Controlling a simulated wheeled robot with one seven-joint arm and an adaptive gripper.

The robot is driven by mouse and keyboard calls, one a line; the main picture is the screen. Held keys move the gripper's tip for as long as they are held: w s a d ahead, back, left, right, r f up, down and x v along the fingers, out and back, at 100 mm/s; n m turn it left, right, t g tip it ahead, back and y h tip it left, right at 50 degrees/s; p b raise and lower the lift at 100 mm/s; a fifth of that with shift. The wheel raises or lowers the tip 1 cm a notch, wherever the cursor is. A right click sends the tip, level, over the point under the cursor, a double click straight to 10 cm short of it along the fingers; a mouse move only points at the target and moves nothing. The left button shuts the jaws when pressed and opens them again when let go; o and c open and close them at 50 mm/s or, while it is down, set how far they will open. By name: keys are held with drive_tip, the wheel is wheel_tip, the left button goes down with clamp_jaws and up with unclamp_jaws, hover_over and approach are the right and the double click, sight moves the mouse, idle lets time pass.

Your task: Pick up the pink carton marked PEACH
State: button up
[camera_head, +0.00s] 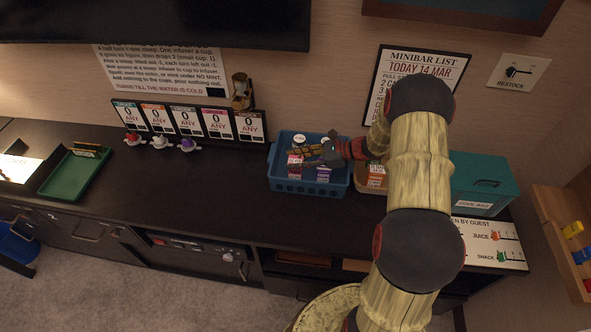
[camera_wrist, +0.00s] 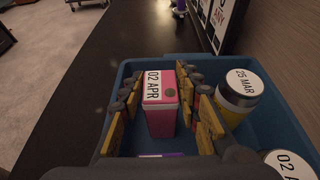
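A pink carton (camera_wrist: 161,121) with a white top label reading 02 APR stands in the blue basket (camera_wrist: 110,79). The word PEACH cannot be read from here. My gripper (camera_wrist: 162,92) is open, with one yellow-padded finger on each side of the carton. A gap shows on the left side; the right finger is very close, and I cannot tell if it touches. In the head view, my gripper (camera_head: 318,153) reaches into the blue basket (camera_head: 308,188) and partly hides its contents.
A jar with a white lid marked 25 MAR (camera_wrist: 240,88) stands right of the carton, with another white lid (camera_wrist: 290,165) nearer. A purple carton (camera_head: 323,174) is also in the basket. A teal cool box (camera_head: 484,180) stands at the right.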

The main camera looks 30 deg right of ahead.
clamp_jaws()
idle(0.7)
